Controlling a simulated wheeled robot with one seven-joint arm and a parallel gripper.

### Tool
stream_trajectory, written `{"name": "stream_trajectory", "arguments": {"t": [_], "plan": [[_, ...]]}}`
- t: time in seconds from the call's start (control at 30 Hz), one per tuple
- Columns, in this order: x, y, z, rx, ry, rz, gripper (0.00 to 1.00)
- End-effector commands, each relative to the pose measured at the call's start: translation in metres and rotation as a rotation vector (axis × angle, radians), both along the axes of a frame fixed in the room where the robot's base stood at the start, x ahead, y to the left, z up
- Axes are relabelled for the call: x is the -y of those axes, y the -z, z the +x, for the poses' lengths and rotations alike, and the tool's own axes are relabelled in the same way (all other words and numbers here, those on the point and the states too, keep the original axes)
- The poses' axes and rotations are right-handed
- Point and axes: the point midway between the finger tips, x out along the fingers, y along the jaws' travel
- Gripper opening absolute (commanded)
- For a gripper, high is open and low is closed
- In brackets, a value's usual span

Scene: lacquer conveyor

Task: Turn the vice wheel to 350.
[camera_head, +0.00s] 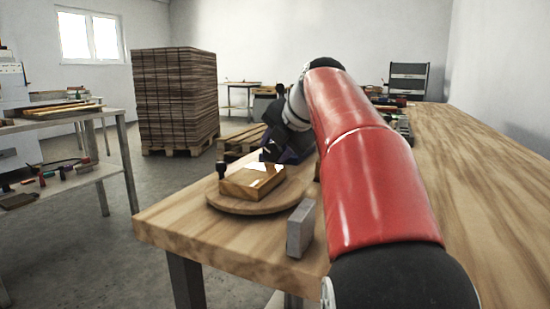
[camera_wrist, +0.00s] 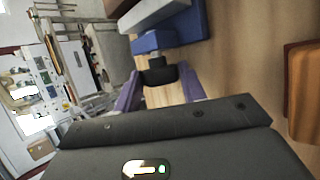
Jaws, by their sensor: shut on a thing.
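My gripper (camera_wrist: 160,88) has two purple fingers, shut on a black knob (camera_wrist: 157,71) in the wrist view. The knob sits against a blue body (camera_wrist: 168,36) that looks like the vice, with a pale grey block-like part beyond it. I take the knob to be part of the vice wheel; no full wheel rim shows. No scale or number for 350 can be read. In the head view my gripper (camera_head: 284,150) is small and dark at the bench's left edge, beyond the round board. My red arm hides much of the vice area there.
A round wooden board (camera_head: 222,205) with a wooden block (camera_head: 252,182) lies on the workbench (camera_head: 490,190). A grey block (camera_head: 300,229) stands near the bench's front edge. The right of the bench top is clear. A stack of brown boards (camera_head: 175,97) stands on the floor behind.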

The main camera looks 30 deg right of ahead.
Motion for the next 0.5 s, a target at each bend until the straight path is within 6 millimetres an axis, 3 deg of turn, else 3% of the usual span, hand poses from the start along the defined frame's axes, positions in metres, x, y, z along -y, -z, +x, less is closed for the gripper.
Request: {"name": "stream_trajectory", "arguments": {"t": [0.47,0.5], "plan": [[0.0000,0.0008,-0.0002,0.010,-0.001,0.012,0.18],[0.0000,0.0008,-0.0002,0.010,-0.001,0.012,0.45]]}}
